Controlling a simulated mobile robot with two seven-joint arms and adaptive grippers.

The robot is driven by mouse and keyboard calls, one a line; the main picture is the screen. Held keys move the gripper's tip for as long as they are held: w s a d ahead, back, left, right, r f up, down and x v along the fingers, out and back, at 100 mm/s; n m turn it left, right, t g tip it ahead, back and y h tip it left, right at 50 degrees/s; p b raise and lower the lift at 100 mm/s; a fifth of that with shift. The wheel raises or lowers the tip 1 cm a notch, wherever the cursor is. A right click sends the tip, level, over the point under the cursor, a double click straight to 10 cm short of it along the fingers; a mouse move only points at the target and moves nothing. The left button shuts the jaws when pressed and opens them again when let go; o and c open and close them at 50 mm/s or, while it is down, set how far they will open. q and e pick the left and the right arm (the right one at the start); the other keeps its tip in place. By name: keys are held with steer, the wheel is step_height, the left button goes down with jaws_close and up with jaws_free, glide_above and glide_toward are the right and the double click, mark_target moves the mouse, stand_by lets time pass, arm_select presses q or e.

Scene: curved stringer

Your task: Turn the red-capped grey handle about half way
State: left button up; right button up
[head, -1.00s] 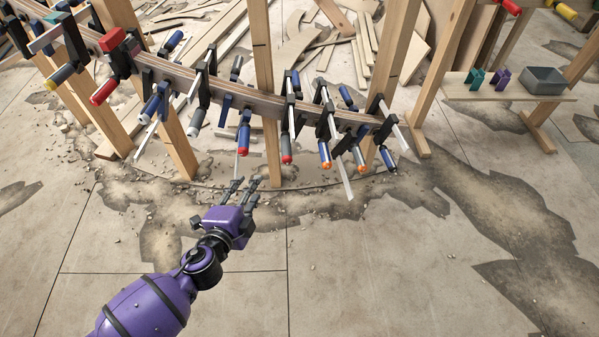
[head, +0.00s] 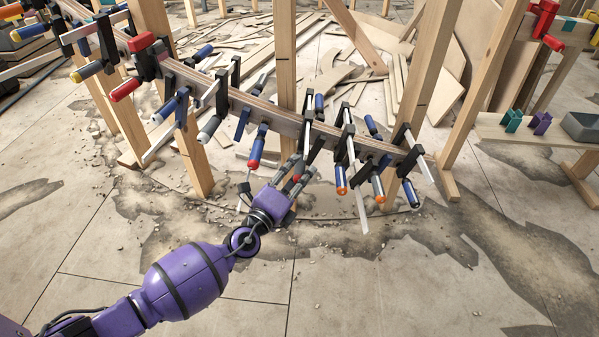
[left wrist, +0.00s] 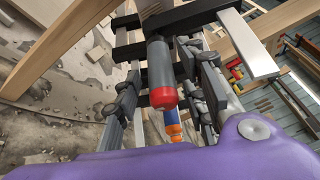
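The grey handle with a red cap (left wrist: 162,75) hangs from a clamp, its red end towards the camera in the left wrist view. In the head view only its red end (head: 295,178) shows between my fingers; the rest is largely hidden. My left gripper (head: 299,178) is open, with its fingers on either side of the handle. In the left wrist view the open fingers (left wrist: 165,108) flank the handle, with a gap visible on each side. My right gripper is not in view.
A blue handle with a red cap (head: 256,148) hangs just left of my gripper. Orange-capped blue handles (head: 341,180) hang to the right. The clamps grip a curved wooden stringer (head: 240,101) on wooden posts.

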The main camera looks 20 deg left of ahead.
arm_select(q)
steer(key=shift+w+d, duration=0.1)
steer(key=shift+w, duration=0.55)
